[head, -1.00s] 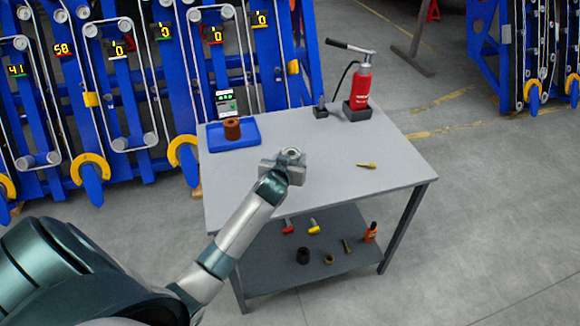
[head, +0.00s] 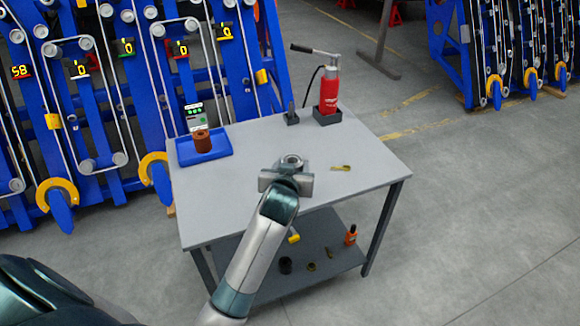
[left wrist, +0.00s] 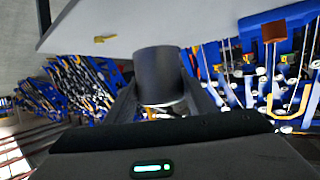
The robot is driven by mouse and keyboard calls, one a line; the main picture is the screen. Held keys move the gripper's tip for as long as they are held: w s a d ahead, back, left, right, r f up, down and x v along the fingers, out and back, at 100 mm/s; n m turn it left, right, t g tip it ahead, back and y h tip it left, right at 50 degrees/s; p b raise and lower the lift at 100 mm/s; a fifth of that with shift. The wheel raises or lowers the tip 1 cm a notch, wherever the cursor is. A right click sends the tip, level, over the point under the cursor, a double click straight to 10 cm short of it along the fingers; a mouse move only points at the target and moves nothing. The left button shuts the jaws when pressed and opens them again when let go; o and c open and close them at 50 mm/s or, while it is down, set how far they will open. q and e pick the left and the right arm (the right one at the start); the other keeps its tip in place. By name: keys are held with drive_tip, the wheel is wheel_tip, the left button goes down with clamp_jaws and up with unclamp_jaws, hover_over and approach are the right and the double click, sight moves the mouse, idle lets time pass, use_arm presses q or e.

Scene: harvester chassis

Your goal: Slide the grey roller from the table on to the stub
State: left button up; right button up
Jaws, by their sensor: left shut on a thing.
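The grey roller (left wrist: 158,72) is a dark grey cylinder between the two fingers of my left gripper (left wrist: 163,105) in the left wrist view. In the head view the roller's round top with a hole (head: 292,160) shows just beyond my left gripper (head: 286,180), over the middle of the table (head: 250,205). My left gripper is shut on the roller. The hand hides the roller's lower part in the head view, so I cannot tell its height above the table top. I cannot tell which post on the blue chassis (head: 85,110) is the stub. My right gripper is out of view.
A blue tray (head: 222,149) with a brown roller (head: 202,141) lies at the table's back left. The lower shelf (head: 325,270) holds small items.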

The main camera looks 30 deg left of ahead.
use_arm(q)
drive_tip(key=shift+r, duration=0.15)
drive_tip(key=s+d+r+m+h, duration=0.1)
drive_tip(key=d+r, duration=0.2)
drive_tip(key=r, duration=0.4)
drive_tip(key=s+d+r+m+h, duration=0.1)
drive_tip(key=s+d+r+h, duration=0.1)
drive_tip(key=d+r, duration=0.2)
drive_tip(key=s+d+r+m+t+h, duration=0.1)
drive_tip(key=d+r, duration=0.2)
drive_tip(key=r, duration=0.7)
drive_tip(key=shift+s+d+r+m+h, duration=0.2)
drive_tip(key=shift+d+r+m+h, duration=0.1)
drive_tip(key=shift+r+m, duration=0.1)
drive_tip(key=shift+d, duration=0.1)
